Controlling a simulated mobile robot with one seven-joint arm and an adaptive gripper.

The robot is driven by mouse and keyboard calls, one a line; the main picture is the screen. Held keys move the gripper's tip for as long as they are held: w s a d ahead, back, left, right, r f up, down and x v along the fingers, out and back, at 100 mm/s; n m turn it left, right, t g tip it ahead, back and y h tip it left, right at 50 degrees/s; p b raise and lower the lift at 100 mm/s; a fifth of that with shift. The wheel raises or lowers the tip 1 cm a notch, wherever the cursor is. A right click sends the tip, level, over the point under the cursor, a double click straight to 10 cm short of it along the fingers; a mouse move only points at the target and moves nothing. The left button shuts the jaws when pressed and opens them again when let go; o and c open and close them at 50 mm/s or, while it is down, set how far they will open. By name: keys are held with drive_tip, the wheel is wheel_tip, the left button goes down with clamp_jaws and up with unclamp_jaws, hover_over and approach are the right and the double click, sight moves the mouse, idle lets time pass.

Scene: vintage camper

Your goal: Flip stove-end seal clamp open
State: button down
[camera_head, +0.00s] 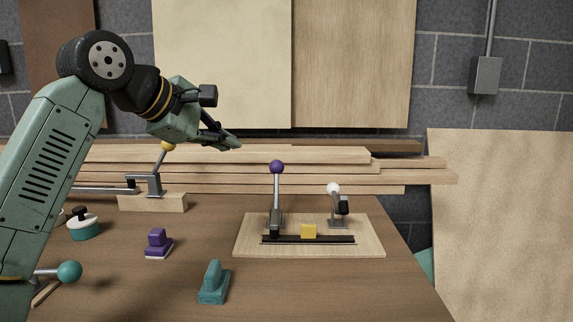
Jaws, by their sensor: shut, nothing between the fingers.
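A wooden board (365,247) on the bench carries two lever clamps. The left clamp (275,205) has a purple knob on a lever standing upright. The right clamp (339,207) has a white knob and a shorter lever, also raised. No stove shows, so I cannot tell which clamp is the stove-end one. My gripper (234,144) is shut and empty, in the air left of and above the purple knob, apart from both clamps.
Behind my arm is a yellow-knobbed clamp (157,172) on a wood block. A purple block (158,243), teal block (214,283), teal-and-white round piece (83,225) and teal knob (70,271) are at left and front. Stacked planks (420,178) line the back.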

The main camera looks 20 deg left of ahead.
sight(273, 168)
drive_tip(key=shift+s, duration=0.1)
drive_tip(key=p+x, duration=0.2)
drive_tip(key=x, duration=1.2)
drive_tip(key=shift+a+r+p, duration=0.1)
drive_tip(key=shift+p, duration=0.25)
